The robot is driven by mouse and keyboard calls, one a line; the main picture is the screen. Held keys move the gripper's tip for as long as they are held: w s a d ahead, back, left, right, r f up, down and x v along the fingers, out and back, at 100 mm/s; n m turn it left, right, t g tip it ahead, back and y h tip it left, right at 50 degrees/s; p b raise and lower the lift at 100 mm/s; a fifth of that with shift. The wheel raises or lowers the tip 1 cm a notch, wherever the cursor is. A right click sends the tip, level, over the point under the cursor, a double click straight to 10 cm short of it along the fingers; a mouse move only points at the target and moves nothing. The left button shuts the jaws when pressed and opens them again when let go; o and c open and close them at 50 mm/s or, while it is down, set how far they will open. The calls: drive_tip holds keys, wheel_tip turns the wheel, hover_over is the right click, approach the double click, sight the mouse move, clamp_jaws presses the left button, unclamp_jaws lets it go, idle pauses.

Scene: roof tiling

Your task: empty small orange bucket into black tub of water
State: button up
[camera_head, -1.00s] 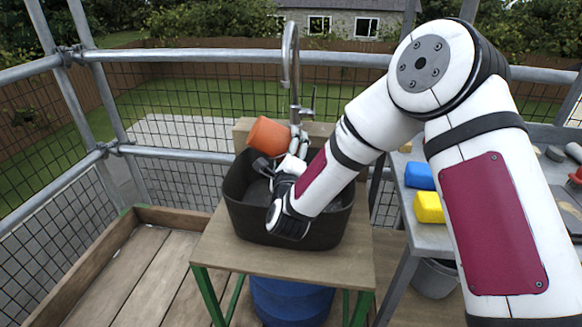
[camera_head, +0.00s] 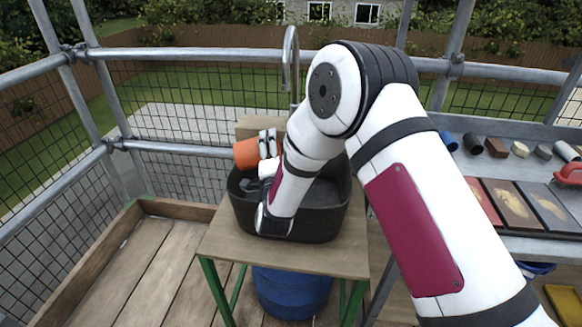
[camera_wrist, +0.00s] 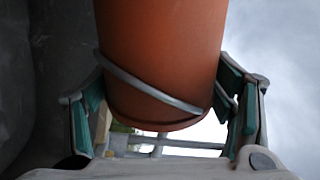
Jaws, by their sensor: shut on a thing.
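The small orange bucket (camera_head: 246,153) is held on its side at the left rim of the black tub (camera_head: 318,228). Its mouth cannot be made out in the head view. My gripper (camera_head: 268,144) is shut on the bucket, with its fingers on the bucket's right part. In the wrist view the bucket (camera_wrist: 160,60) fills the middle between the two finger pads, with its grey wire handle slanting across it. My forearm covers part of the tub. Dark water shows in the tub's right part.
The tub stands on a wooden-topped stand (camera_head: 222,250) with green legs, over a blue barrel (camera_head: 290,292). A tall tap (camera_head: 291,60) rises behind the tub. A bench with slates (camera_head: 502,204) and small blocks is at right. Scaffold rails and mesh enclose the left and back.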

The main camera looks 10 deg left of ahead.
sight(247, 142)
drive_tip(key=shift+a+f+n, duration=0.45)
drive_tip(key=shift+a+n, duration=0.15)
drive_tip(key=shift+a, duration=0.1)
drive_tip(key=shift+a+f+n+b, duration=0.15)
drive_tip(key=shift+n+b, duration=0.3)
drive_tip(key=shift+n, duration=0.55)
drive_tip(key=shift+a+r+n+y+p, duration=0.3)
drive_tip(key=shift+r+n+p, duration=0.05)
drive_tip(key=shift+r+n, duration=0.5)
drive_tip(key=n, duration=0.1)
drive_tip(key=a+r+n, duration=0.1)
drive_tip(key=n, duration=0.1)
drive_tip(key=shift+s+r+p, duration=0.1)
drive_tip(key=shift+p, duration=0.2)
drive_tip(key=a+n, duration=0.1)
drive_tip(key=a+r+n, duration=0.1)
drive_tip(key=n, duration=0.1)
drive_tip(key=a+r+n+p, duration=0.1)
drive_tip(key=shift+s+a+n+g, duration=0.25)
drive_tip(key=shift+s+a+g, duration=0.05)
drive_tip(key=shift+a+g, duration=0.1)
drive_tip(key=shift+s+a+r+n+p, duration=0.1)
drive_tip(key=shift+a+r+n+p, duration=0.2)
drive_tip(key=shift+a+n, duration=0.45)
drive_tip(key=shift+a+r+n+p, duration=0.1)
drive_tip(key=shift+a+n+p, duration=0.35)
drive_tip(key=shift+n, duration=0.5)
